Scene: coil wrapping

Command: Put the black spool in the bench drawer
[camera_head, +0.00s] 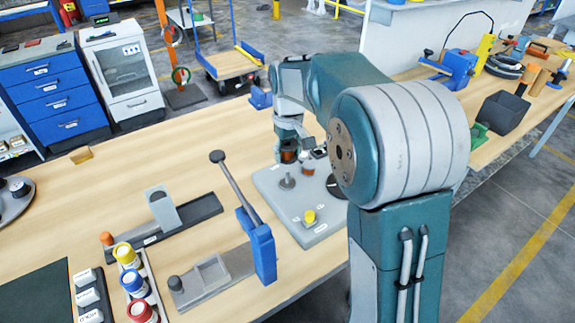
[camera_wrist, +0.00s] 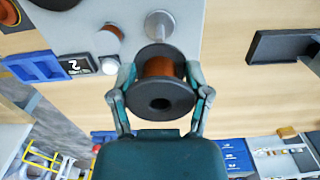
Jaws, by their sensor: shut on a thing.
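My gripper (camera_wrist: 160,88) is shut on a spool (camera_wrist: 160,97) with black end discs and a brown-orange winding, one finger on each side. In the head view my gripper (camera_head: 289,145) holds this spool (camera_head: 289,156) over the far end of the grey board (camera_head: 275,198). A bare grey peg (camera_head: 287,182) stands on the board close by; in the wrist view the peg (camera_wrist: 158,26) shows just beyond the spool. A blue drawer cabinet (camera_head: 58,92) stands beyond the bench at the left; its drawers look shut. I cannot tell which drawer is the bench drawer.
A yellow-topped piece (camera_head: 309,217) and a dark round piece (camera_head: 337,187), partly behind my arm, are on the board. A blue lever tool (camera_head: 262,248) stands left of it. Several coloured spools (camera_head: 132,283) stand in a rack at the front left.

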